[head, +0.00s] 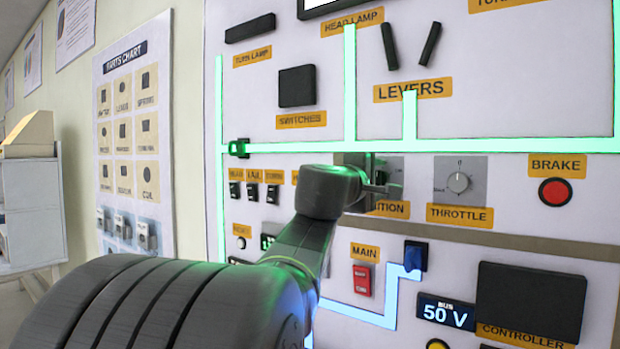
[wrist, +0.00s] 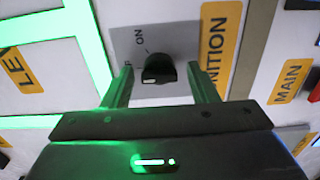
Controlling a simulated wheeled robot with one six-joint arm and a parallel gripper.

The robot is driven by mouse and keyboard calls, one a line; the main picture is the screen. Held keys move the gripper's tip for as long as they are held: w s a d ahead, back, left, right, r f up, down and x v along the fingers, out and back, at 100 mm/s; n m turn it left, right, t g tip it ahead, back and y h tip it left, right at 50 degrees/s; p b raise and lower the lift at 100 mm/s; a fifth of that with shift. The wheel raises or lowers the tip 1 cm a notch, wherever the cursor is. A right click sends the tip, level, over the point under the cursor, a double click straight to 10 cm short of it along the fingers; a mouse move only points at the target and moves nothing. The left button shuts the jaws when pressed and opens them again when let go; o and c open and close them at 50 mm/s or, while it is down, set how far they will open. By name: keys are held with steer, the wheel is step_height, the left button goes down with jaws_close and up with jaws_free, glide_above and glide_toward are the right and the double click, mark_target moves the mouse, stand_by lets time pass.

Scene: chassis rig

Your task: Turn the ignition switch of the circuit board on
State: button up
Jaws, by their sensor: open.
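The ignition switch is a black rotary knob (wrist: 158,69) on a grey plate (wrist: 174,38) in the wrist view. The plate is marked ON, and an OFF mark is partly covered by a finger. I cannot tell for sure which mark the knob points to. My gripper (wrist: 158,76) is open, with one finger on each side of the knob and a gap visible on both sides. In the head view my gripper (head: 376,186) is in front of the ignition plate and hides the knob. The ignition label (head: 392,209) is partly covered.
The throttle dial (head: 458,182) is just right of the ignition plate, with the red brake button (head: 555,191) farther right. A red main switch (head: 362,280) sits below. Small switches (head: 253,191) are to the left. Levers (head: 430,43) stick out above.

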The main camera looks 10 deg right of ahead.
steer(key=shift+w+d, duration=0.15)
steer(key=c, duration=0.9)
